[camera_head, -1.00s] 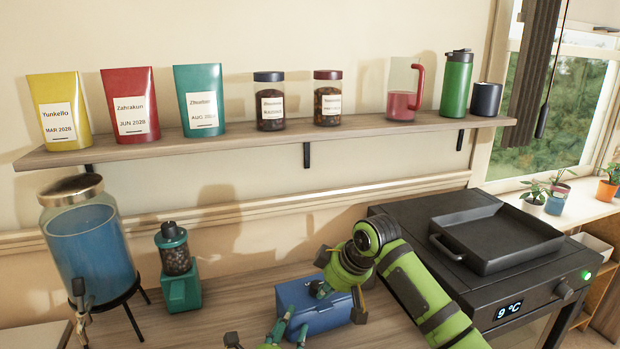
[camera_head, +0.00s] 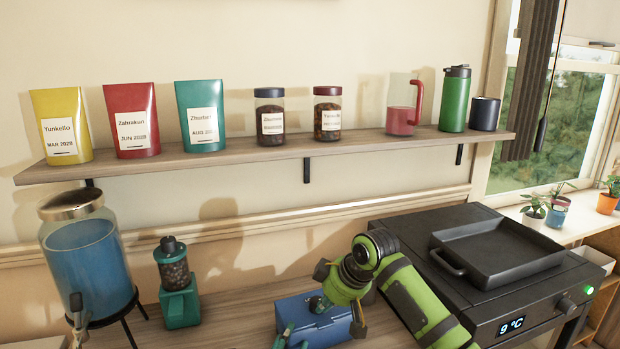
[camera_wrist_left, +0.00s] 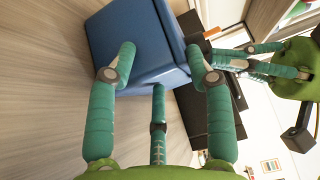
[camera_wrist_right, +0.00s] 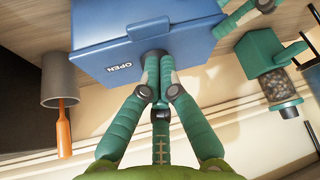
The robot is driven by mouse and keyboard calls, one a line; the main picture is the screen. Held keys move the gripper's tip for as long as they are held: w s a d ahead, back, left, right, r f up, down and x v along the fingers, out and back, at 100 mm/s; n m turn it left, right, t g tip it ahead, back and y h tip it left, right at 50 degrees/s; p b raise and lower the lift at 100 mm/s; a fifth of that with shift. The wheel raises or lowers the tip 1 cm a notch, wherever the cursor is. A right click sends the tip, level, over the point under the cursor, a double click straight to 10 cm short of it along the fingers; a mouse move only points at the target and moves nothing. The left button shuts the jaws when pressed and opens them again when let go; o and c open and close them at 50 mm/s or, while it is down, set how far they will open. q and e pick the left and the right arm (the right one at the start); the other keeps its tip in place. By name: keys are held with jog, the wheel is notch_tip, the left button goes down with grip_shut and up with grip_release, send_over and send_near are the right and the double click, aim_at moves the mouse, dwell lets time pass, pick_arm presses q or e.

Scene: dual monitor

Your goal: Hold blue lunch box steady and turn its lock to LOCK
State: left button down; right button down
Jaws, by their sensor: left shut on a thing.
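The blue lunch box (camera_head: 336,329) stands on the counter, partly cut off at the bottom of the head view. It also shows in the left wrist view (camera_wrist_left: 135,45). In the right wrist view its face (camera_wrist_right: 105,45) bears the word OPEN (camera_wrist_right: 118,67) beside a round dark lock (camera_wrist_right: 152,56). My left gripper (camera_head: 284,337) is shut on the box, with spread fingers (camera_wrist_left: 168,70) at its sides. My right gripper (camera_head: 320,305) reaches over the box from the right. Its fingertips (camera_wrist_right: 158,68) are drawn together at the lock and partly hide it.
A green grinder (camera_head: 177,285) and a blue drink dispenser (camera_head: 87,260) stand left of the box. A black oven (camera_head: 480,270) with a tray on top stands to the right. A shelf (camera_head: 240,155) with pouches and jars hangs above. A grey holder (camera_wrist_right: 60,80) shows near the box.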

jog(key=shift+w+d+f, duration=0.1)
jog(key=shift+d+f, duration=0.05)
jog(key=shift+d, duration=0.05)
jog(key=shift+w+d, duration=0.4)
jog(key=shift+w, duration=0.15)
jog(key=shift+w+d, duration=0.1)
jog(key=shift+d, duration=0.1)
dwell(0.4)
jog(key=shift+s+d, duration=0.2)
notch_tip(320, 180, up, 6)
dwell(0.4)
jog(key=shift+s, duration=0.1)
